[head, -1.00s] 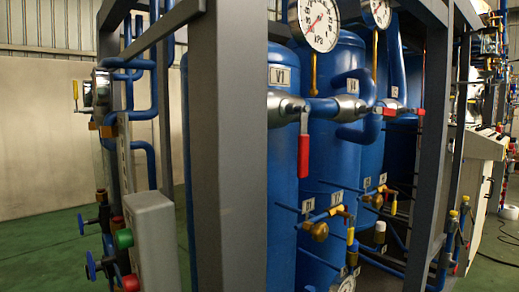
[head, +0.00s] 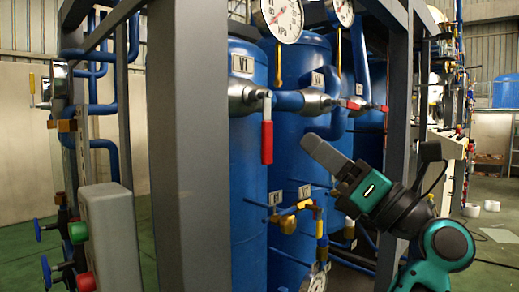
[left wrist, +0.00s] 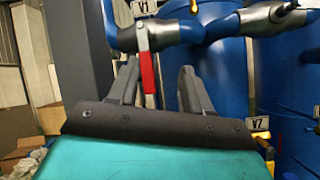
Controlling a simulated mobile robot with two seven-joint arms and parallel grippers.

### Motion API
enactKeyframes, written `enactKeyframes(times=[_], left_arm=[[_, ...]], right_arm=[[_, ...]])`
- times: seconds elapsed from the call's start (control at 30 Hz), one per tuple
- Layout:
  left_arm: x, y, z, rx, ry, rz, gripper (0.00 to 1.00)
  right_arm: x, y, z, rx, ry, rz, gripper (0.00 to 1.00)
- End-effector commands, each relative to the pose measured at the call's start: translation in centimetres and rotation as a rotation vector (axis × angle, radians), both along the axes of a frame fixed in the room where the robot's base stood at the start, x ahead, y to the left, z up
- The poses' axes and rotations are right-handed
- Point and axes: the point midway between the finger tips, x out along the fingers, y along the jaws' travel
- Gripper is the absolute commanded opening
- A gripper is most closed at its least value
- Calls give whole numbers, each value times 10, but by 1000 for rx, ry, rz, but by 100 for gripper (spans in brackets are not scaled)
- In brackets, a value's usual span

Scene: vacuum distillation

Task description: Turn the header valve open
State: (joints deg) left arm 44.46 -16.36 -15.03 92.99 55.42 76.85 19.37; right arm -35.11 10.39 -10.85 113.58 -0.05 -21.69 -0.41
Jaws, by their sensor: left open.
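The header valve's red lever (head: 267,142) hangs straight down from the pipe beside the V1 label in the head view. In the left wrist view the red lever (left wrist: 147,73) also hangs down and appears between my fingers, nearer the left one. My left gripper (head: 318,150) is to the right of the lever in the head view, pointing up and left, apart from it. In the left wrist view the left gripper (left wrist: 157,78) shows two spread fingers with nothing held. My right gripper is not in view.
A thick grey frame post (head: 188,150) stands left of the valve. Blue tanks (head: 300,130) stand behind it. A pressure gauge (head: 280,18) is above. A yellow-handled valve (head: 290,222) and pipes sit below. A grey box (head: 110,235) with buttons is at lower left.

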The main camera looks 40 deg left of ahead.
Motion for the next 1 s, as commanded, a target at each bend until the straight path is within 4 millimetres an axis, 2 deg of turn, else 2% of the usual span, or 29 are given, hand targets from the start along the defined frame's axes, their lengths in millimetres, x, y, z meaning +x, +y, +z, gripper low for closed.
enactKeyframes(times=[0.1, 0.2, 0.33, 0.47, 0.57, 1.0], left_arm=[[-14, 0, 14, -265, -168, -50, 49], [-20, -5, 18, -424, -244, -85, 49], [-25, -10, 21, -536, -290, -110, 49], [-25, -5, 20, -568, -300, -115, 49], [-24, 9, 20, -567, -302, -112, 49], [-18, 95, 21, -562, -300, -111, 49]], right_arm=[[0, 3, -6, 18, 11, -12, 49], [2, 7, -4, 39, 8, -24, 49], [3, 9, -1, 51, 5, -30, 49], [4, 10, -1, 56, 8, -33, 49], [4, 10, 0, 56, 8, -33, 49], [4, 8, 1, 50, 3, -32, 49]])
